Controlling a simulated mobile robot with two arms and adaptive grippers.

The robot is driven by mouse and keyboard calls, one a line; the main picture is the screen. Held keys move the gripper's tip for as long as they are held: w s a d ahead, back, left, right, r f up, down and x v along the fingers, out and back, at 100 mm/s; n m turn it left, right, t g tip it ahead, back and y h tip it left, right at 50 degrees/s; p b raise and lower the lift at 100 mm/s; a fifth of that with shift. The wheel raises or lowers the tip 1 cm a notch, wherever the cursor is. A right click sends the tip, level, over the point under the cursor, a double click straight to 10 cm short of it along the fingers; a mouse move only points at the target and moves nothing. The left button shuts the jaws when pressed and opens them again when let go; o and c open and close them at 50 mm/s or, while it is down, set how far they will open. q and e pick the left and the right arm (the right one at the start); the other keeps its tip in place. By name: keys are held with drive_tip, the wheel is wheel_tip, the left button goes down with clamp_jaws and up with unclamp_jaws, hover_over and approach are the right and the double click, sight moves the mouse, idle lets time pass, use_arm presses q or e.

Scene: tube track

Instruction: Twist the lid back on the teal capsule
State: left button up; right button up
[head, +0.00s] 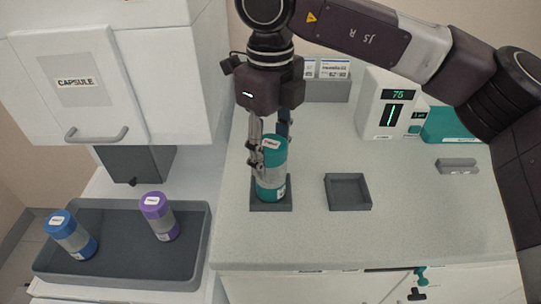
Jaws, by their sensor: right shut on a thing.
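The teal capsule (270,185) stands upright in a dark square holder on the counter. It has a teal top with a white label, a greyish middle band and a teal base. My right gripper (270,145) comes down from above and is shut on the teal lid (273,148) at the capsule's top. The lid sits on the capsule body with no clear gap; I cannot tell whether it is threaded tight. One finger hides part of the capsule's left side. My left gripper is not in view.
An empty dark square tray (348,192) lies right of the capsule. A grey tray (110,262) at left holds a blue capsule (70,235) and a purple capsule (159,216). A white device (391,104) stands behind at right. A cabinet (70,85) marked CAPSULE hangs left. The front right counter is clear.

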idle(0.4)
drive_tip(key=o, duration=1.4)
drive_tip(key=shift+c, duration=0.2)
drive_tip(key=n, duration=0.5)
drive_tip(key=shift+p, duration=0.4)
drive_tip(key=n, duration=0.5)
drive_tip(key=n+p, duration=0.1)
drive_tip(key=n, duration=0.8)
drive_tip(key=shift+n, duration=0.3)
